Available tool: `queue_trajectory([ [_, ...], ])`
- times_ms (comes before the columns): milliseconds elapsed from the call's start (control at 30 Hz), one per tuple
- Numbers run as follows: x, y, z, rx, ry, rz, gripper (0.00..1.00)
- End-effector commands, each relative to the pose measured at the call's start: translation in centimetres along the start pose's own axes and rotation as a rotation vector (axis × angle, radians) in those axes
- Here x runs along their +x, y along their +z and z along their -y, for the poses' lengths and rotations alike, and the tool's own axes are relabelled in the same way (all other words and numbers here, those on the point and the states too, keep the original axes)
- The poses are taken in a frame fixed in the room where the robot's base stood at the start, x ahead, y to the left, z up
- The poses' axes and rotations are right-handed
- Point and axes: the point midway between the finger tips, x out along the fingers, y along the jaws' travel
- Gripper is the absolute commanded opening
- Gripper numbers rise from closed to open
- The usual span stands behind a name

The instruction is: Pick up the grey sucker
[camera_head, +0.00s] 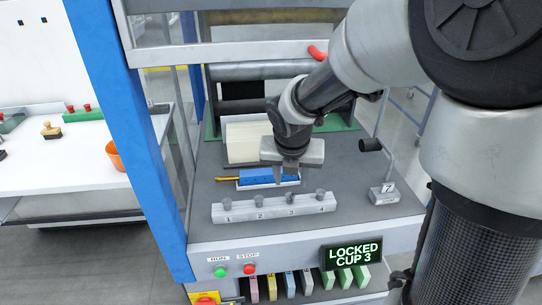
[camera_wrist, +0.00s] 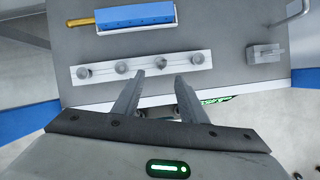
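A pale grey rack (camera_head: 216,214) labelled 1 to 4 stands near the front of the dark worktop and holds several small grey suction cups. The grey sucker at number 3 (camera_head: 291,197) is upright in the rack. In the wrist view this sucker (camera_wrist: 160,62) shows just beyond the gap between my fingertips. My gripper (camera_wrist: 160,78) is open and empty, its fingers spread. In the head view my gripper (camera_head: 289,178) hangs above and behind the rack, apart from the cups. A green display (camera_head: 352,254) reads LOCKED CUP 3.
A blue block (camera_head: 256,176) with a yellow handle lies on a tray behind the rack. A block labelled 7 (camera_head: 383,194) with a bent rod and black cylinder stands at right. A paper stack (camera_head: 246,143) and rollers are behind.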

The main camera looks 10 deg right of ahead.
Motion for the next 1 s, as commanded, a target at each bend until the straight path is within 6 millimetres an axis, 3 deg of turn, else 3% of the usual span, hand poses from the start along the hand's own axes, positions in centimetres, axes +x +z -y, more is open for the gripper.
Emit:
queue_trajectory([
  [33, 1.7, -0.3, 0.0, -0.001, 0.000, -0.003, 0.38],
  [200, 4.2, -0.2, 0.0, 0.001, 0.000, -0.001, 0.38],
  [467, 5.5, -0.1, 0.0, 0.001, -0.001, -0.001, 0.38],
  [800, 10.5, -0.1, 0.0, -0.001, -0.001, -0.001, 0.38],
  [1000, 10.7, 0.0, 0.0, 0.000, -0.001, 0.000, 0.38],
])
